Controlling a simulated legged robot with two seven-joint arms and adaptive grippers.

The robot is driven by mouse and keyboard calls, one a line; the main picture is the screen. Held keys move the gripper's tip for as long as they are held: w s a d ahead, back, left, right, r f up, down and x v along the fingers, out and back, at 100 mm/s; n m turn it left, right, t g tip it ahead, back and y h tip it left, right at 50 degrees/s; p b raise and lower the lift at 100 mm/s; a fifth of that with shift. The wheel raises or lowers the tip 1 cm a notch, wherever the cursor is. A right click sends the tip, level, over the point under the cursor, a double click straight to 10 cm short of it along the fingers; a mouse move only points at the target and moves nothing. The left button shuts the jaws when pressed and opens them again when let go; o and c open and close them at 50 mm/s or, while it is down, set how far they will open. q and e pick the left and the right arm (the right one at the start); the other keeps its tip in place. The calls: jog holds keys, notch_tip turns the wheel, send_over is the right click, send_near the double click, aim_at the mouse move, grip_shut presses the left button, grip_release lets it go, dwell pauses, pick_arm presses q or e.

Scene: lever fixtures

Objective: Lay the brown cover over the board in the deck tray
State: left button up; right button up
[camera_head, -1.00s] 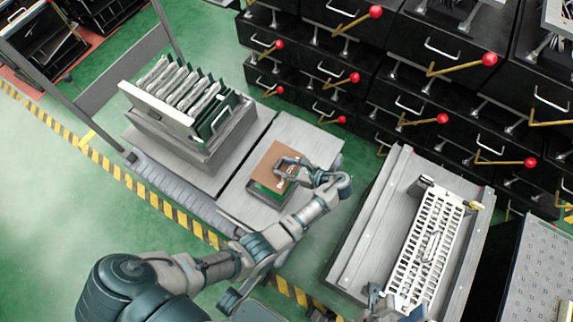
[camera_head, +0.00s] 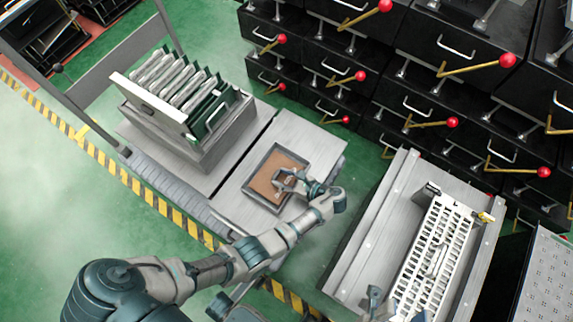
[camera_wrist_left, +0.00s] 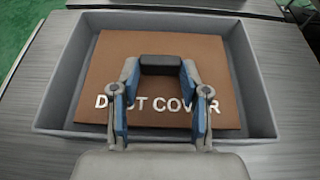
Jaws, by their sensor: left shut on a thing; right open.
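The brown cover (camera_head: 268,184) lies within the grey deck tray (camera_head: 247,193), its lettering partly hidden by my gripper. The left wrist view shows the cover (camera_wrist_left: 115,70) inside the tray walls (camera_wrist_left: 55,85), slightly turned, with a gap around it. I cannot tell if it rests fully on what is below. No board shows; the cover hides the tray's middle. My left gripper (camera_head: 290,182) is shut on a dark grip piece (camera_wrist_left: 160,63) above the cover; its fingers also show in the wrist view. My right gripper (camera_head: 393,308) is open and empty at the bottom edge, beside a white rack.
The tray stands on a grey deck (camera_head: 310,143). A bin of upright green boards (camera_head: 185,105) stands to its left. A white slotted rack (camera_head: 436,255) lies on a metal bench to the right. Black drawers with red-knobbed levers (camera_head: 430,122) line the back.

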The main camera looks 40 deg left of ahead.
pick_arm(q)
jog(key=shift+f, duration=0.3)
jog(key=o, duration=1.4)
